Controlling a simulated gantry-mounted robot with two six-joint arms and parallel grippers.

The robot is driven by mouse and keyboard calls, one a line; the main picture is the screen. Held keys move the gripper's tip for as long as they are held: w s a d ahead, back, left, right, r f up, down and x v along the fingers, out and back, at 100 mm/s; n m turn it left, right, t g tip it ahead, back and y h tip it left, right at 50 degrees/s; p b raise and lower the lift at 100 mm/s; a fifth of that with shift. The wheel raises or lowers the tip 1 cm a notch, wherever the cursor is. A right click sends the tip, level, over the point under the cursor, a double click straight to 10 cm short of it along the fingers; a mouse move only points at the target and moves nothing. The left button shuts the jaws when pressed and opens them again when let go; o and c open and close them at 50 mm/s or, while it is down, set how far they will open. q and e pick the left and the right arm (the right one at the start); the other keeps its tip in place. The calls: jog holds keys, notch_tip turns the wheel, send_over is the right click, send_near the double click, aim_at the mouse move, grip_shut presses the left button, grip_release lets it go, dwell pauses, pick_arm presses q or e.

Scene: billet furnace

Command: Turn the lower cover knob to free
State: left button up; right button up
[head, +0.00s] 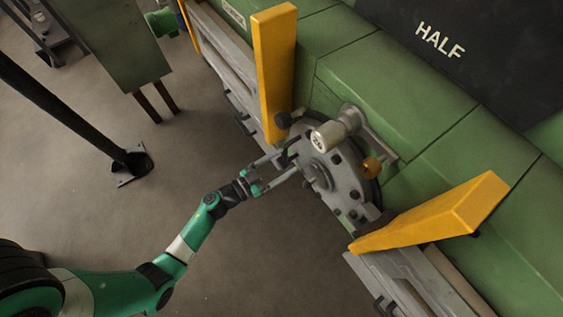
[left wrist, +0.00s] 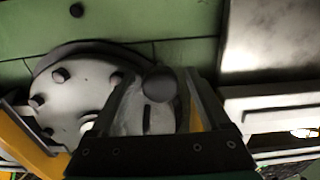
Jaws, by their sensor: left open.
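The round grey bolted cover (head: 343,183) is mounted on the green furnace side in the head view; part of its disc (left wrist: 75,95) shows at left in the left wrist view. A dark rounded knob (left wrist: 159,84) on a pale slotted body sits between the fingers of my left gripper (left wrist: 162,76) in the left wrist view. That gripper (head: 290,162) is open at the cover's left edge in the head view, its fingers on either side of the knob. I cannot tell whether they touch it. My right gripper is out of view.
Yellow guards (head: 274,75) (head: 432,215) flank the cover. A black ball knob (head: 283,120) is above the gripper.

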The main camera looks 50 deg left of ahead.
pick_arm(q)
grip_shut()
jog(key=shift+m, duration=0.3)
jog(key=m+p, duration=0.1)
jog(key=m, duration=1.2)
jog(key=m+b, duration=0.1)
jog(key=m, duration=0.4)
dwell(0.4)
jog(key=shift+m, duration=0.3)
